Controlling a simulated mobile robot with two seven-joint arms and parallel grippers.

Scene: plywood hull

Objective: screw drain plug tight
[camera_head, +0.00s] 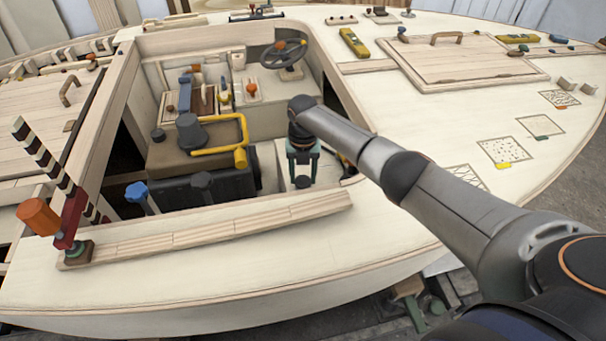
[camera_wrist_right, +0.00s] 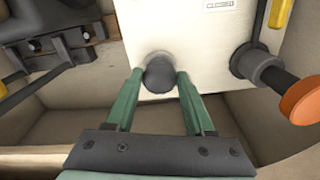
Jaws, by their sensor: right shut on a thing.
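The drain plug looks like a dark round knob (camera_wrist_right: 160,74) on a short collar at the edge of a white panel (camera_wrist_right: 195,40). My right gripper (camera_wrist_right: 160,76) has its two green fingers on either side of the knob, shut on it. In the head view my right gripper (camera_head: 303,172) points down into the open cockpit, right of the dark engine box. The plug's threads and seat are hidden from view. My left gripper does not show.
A dark fitting with an orange knob (camera_wrist_right: 300,101) stands right of the fingers. A yellow bent pipe (camera_head: 222,150) and the engine box (camera_head: 200,180) lie left of the gripper. The cockpit's front plank (camera_head: 215,230) and a steering wheel (camera_head: 284,53) bound the space.

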